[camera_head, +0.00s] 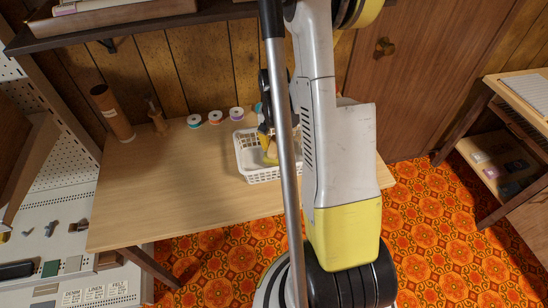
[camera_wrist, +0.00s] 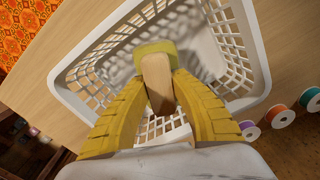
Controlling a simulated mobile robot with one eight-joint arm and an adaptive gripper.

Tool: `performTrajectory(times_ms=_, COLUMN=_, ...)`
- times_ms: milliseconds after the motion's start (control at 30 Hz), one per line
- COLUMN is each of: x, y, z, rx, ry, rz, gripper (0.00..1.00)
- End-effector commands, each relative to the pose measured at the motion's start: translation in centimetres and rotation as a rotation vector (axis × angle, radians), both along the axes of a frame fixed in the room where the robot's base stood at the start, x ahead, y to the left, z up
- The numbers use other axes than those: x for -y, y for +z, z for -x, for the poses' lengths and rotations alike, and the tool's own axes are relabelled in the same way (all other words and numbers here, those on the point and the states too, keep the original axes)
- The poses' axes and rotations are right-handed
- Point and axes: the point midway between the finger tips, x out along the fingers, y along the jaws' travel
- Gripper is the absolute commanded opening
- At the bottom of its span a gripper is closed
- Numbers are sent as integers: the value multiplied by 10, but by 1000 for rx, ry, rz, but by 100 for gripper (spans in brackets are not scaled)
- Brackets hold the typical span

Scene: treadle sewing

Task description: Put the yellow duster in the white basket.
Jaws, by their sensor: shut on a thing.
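The white basket (camera_head: 244,163) is a latticed plastic tray on the wooden table, partly hidden behind my arm in the head view. It also fills the middle of the wrist view (camera_wrist: 82,72). My gripper (camera_wrist: 158,85) has its yellow fingers shut on the tan handle of the yellow duster (camera_wrist: 154,48). The duster's yellow-green head points away from the fingers, within the basket's outline. In the head view, a small yellow patch (camera_head: 269,150) shows at the basket beside my arm. I cannot tell whether the duster touches the basket's floor.
Several thread spools stand behind the basket, including a white-and-orange one (camera_head: 215,117). A brown cylinder (camera_head: 112,112) and a small wooden figure-like item (camera_head: 156,116) stand at the table's back left. The table's left half (camera_head: 165,180) is clear. A shelf (camera_head: 130,25) overhangs the back.

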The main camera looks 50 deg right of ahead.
Motion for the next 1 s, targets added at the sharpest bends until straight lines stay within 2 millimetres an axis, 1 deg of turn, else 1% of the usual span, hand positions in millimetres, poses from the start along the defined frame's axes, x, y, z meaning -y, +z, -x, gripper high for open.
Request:
performTrajectory(times_ms=267, x=0, y=-37, z=0, rx=0, ry=1, rz=0, gripper=0)
performTrajectory(times_ms=333, x=0, y=-39, z=0, rx=0, ry=1, rz=0, gripper=0)
performTrajectory(times_ms=533, x=0, y=-37, z=0, rx=0, ry=2, rz=0, gripper=0)
performTrajectory(times_ms=667, x=0, y=-42, z=0, rx=0, ry=2, rz=0, gripper=0)
performTrajectory(times_ms=700, x=0, y=-41, z=0, rx=0, ry=2, rz=0, gripper=37)
performTrajectory(times_ms=733, x=0, y=-41, z=0, rx=0, ry=2, rz=0, gripper=46)
performTrajectory(times_ms=1000, x=0, y=-40, z=0, rx=0, ry=2, rz=0, gripper=46)
